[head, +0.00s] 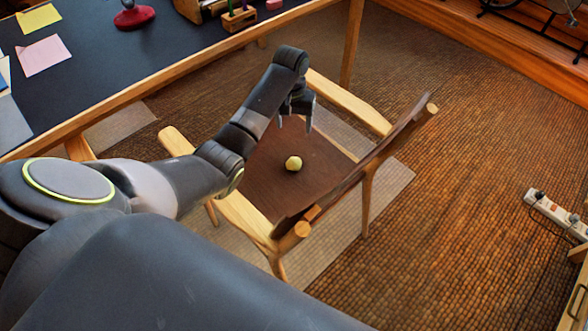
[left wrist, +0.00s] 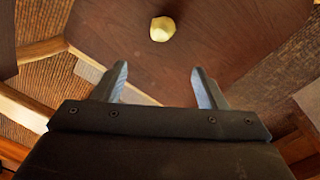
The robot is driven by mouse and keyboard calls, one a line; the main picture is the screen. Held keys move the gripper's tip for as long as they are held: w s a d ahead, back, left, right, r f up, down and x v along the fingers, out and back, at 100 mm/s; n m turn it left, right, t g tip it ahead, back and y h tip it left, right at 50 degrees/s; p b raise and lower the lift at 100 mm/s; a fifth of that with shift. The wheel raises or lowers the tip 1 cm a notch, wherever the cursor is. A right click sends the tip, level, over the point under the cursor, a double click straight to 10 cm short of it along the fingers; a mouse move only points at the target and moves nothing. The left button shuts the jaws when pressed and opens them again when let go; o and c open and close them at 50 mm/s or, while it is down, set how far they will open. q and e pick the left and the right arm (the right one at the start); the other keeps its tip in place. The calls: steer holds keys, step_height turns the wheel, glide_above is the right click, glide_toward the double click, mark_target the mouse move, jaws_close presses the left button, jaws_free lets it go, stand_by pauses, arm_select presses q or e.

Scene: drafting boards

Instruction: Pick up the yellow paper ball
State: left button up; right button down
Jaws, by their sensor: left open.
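The yellow paper ball (head: 293,163) lies on the brown seat of a wooden armchair (head: 262,185). In the left wrist view the ball (left wrist: 162,29) is near the top middle, beyond my fingertips, with nothing touching it. My left gripper (head: 295,122) is above the chair seat, pointing down, and appears behind the ball in the head view. Its two fingers are apart and empty in the left wrist view (left wrist: 160,80). My right gripper is not in view.
The chair's wooden armrests (head: 350,102) and slanted backrest (head: 365,160) flank the seat. A dark-topped desk (head: 110,60) with paper notes stands at the upper left. A white power strip (head: 557,214) lies at the right. The woven floor (head: 455,170) between is clear.

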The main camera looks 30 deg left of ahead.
arm_select(q)
steer(key=b, duration=0.3)
glide_above(294, 160)
steer(key=f, duration=1)
steer(key=shift+w+f, duration=0.2)
steer(key=shift+f, duration=0.9)
steer(key=f+b, duration=0.1)
steer(key=f, duration=0.1)
steer(key=f+b, duration=0.1)
steer(key=f, duration=0.1)
steer(key=shift+s+a, duration=0.1)
steer(key=shift+s, duration=0.1)
steer(key=shift+f, duration=0.55)
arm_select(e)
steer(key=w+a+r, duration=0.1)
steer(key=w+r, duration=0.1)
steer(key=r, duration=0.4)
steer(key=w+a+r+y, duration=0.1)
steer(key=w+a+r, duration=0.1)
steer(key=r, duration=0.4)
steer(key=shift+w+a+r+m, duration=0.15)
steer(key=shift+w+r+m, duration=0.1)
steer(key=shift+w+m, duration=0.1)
arm_select(q)
steer(key=shift+c, duration=0.3)
steer(key=c, duration=1)
